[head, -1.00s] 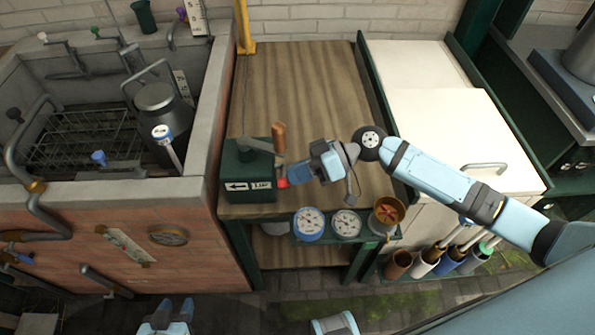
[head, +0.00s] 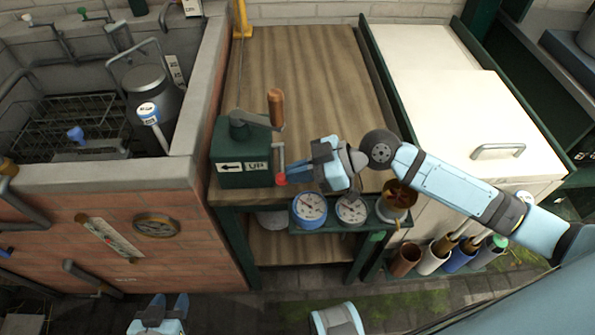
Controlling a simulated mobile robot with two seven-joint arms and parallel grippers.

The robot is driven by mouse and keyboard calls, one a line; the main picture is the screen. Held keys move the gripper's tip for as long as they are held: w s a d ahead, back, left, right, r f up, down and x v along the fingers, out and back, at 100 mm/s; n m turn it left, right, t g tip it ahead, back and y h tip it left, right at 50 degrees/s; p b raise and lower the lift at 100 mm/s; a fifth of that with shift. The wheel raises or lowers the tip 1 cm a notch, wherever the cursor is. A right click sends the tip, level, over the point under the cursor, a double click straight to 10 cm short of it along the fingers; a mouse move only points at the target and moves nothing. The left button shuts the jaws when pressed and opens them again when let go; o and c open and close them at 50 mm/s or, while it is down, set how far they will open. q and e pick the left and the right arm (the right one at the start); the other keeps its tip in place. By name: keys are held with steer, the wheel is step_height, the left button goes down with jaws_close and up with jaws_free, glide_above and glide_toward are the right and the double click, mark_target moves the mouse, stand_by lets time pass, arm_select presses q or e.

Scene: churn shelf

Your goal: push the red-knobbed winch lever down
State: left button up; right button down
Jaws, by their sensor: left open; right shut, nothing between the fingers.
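The green winch box (head: 228,155) stands at the left front of the wooden bench, with a white arrow label reading "UP". A crank with an upright wooden handle (head: 276,108) is on top. The winch lever (head: 281,153) hangs at the box's right side, its red knob (head: 281,180) at the lower end. My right gripper (head: 283,172) is shut and empty, its fingertips right at the knob from the right; I cannot tell whether they touch. My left gripper (head: 168,303) is open and empty, low in front of the brick wall, far from the lever.
Two round gauges (head: 309,208) and a copper-coloured cup (head: 399,195) sit at the bench's front edge below my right gripper. A stone basin with a metal can (head: 150,88) is at the left. The wooden bench top (head: 310,65) behind the winch is clear.

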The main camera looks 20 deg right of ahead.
arm_select(q)
steer(key=shift+d+r, duration=0.1)
steer(key=shift+r, duration=0.1)
steer(key=shift+f, duration=0.1)
arm_select(e)
steer(key=shift+r, duration=0.1)
arm_select(q)
steer(key=shift+r+p, duration=0.35)
steer(key=shift+p, duration=0.2)
arm_select(e)
steer(key=shift+r, duration=0.7)
arm_select(q)
steer(key=shift+r, duration=0.15)
steer(key=shift+r+n+p, duration=0.15)
steer(key=shift+n+p, duration=0.15)
steer(key=shift+p, duration=0.95)
arm_select(e)
step_height(320, 180, up, 20)
arm_select(q)
steer(key=shift+s, duration=0.1)
